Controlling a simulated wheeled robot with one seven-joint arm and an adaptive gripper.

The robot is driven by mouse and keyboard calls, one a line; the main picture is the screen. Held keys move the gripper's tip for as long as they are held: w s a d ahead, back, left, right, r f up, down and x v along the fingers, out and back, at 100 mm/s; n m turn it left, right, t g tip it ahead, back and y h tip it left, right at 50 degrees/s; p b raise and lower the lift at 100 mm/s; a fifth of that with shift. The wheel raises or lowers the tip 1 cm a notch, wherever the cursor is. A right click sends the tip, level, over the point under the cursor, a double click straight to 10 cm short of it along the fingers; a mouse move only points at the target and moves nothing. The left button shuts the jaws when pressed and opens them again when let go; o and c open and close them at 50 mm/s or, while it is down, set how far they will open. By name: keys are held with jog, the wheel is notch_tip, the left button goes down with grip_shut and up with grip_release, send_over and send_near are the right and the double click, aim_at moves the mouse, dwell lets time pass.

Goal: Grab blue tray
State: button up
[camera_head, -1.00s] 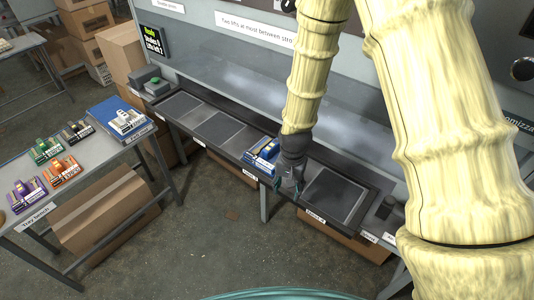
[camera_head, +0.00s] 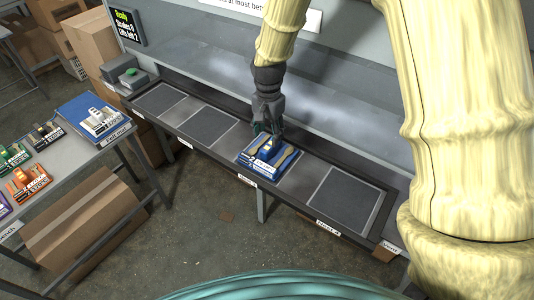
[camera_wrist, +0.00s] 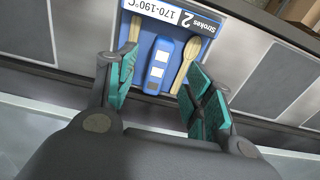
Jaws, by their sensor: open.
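The blue tray (camera_head: 246,160) sits on a dark plate of the press bench, left of an empty plate. It carries a blue block with white squares, two wooden spoons and a white label reading "Strokes 2, 170-190°C". My gripper (camera_head: 267,131) is just behind and above the tray's back edge, pointing down. In the wrist view, my gripper (camera_wrist: 162,88) has its teal-padded fingers apart, with the block's near end between them in the picture. The blue tray (camera_wrist: 180,38) lies beyond the fingertips. I cannot tell whether they touch it.
Empty dark plates (camera_head: 343,200) lie either side of the tray on the long bench. A side table (camera_head: 75,165) at left holds green, orange and black trays and a blue board (camera_head: 80,106). Cardboard boxes (camera_head: 85,215) stand below and behind. A display (camera_head: 126,25) reads "Ready".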

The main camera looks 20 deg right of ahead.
aim_at(267, 148)
jog(key=shift+a+f+p, duration=0.2)
jog(key=shift+f+p, duration=1.4)
jog(key=shift+f, duration=2.1)
grip_shut()
